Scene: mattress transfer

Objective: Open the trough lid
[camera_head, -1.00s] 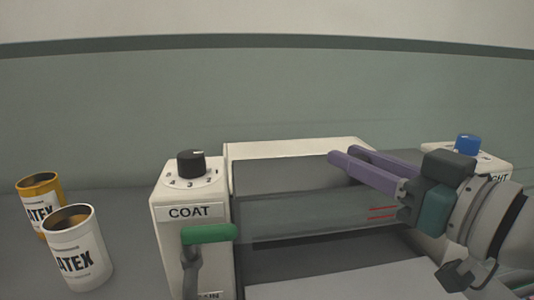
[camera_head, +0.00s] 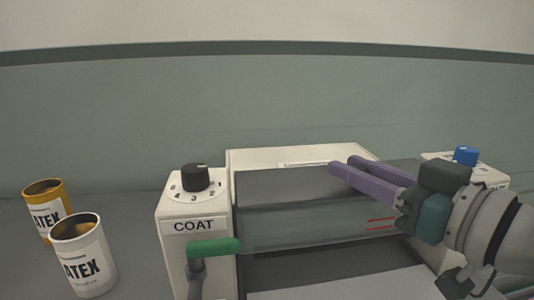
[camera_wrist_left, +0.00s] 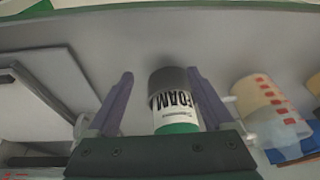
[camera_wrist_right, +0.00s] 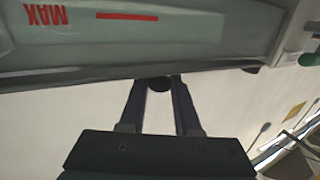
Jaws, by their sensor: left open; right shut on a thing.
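The clear grey-green trough (camera_head: 300,222) with red marks lies across the machine, and it shows upside down with its MAX mark in the right wrist view (camera_wrist_right: 190,35). A dark flat surface (camera_head: 270,184) lies behind its front wall; I cannot tell whether this is the lid. My right gripper (camera_head: 345,165) reaches over the trough from the right. In the right wrist view its fingers close on a small dark knob (camera_wrist_right: 159,84). My left gripper (camera_wrist_left: 160,85) is open, seen only in its wrist view. A FOAM can (camera_wrist_left: 178,100) shows between its fingers, apparently not gripped.
Two LATEX cans (camera_head: 82,255) (camera_head: 45,208) stand at the left. The COAT post (camera_head: 195,235) has a black dial (camera_head: 196,177) and a green-handled lever (camera_head: 213,247). A blue knob (camera_head: 466,155) is at the right. A measuring cup (camera_wrist_left: 262,105) is beside the FOAM can.

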